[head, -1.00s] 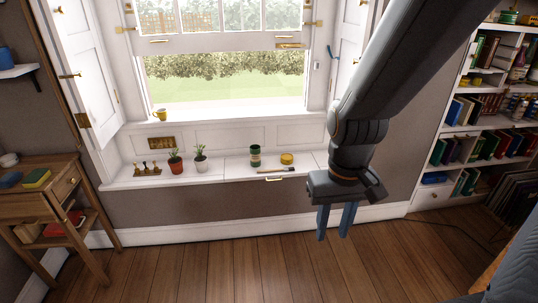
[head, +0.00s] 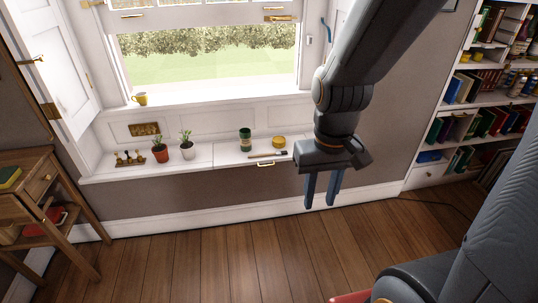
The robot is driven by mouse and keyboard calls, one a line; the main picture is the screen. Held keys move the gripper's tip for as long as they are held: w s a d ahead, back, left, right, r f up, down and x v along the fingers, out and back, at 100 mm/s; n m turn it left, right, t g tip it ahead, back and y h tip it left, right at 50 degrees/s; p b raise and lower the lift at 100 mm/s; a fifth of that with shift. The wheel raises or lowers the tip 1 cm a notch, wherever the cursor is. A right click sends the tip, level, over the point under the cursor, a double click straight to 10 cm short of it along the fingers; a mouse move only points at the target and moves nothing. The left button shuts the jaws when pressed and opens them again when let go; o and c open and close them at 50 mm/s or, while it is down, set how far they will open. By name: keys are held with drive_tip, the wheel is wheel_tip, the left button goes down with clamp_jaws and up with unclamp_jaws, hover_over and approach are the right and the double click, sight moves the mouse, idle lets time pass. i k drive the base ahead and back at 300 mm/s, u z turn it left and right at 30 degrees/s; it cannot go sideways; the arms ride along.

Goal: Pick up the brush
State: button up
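The brush (head: 268,155) lies flat on the white window seat, near its front edge, with its dark bristle end to the right. It lies in front of a green jar (head: 245,140) and a yellow tin (head: 279,141). My gripper (head: 321,205) points down, to the right of the brush and nearer to me. Its two blue-grey fingers are apart with nothing between them. No part of the brush is hidden by my arm.
The white window seat (head: 200,170) also holds two potted plants (head: 160,153) and a small wooden rack (head: 130,160) at left. A wooden side table (head: 40,190) stands left, a bookcase (head: 470,130) right. The wood floor is open.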

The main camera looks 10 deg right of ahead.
sight(278, 153)
drive_tip(key=u, duration=0.25)
drive_tip(key=i, duration=1.55)
drive_tip(key=u, duration=0.3)
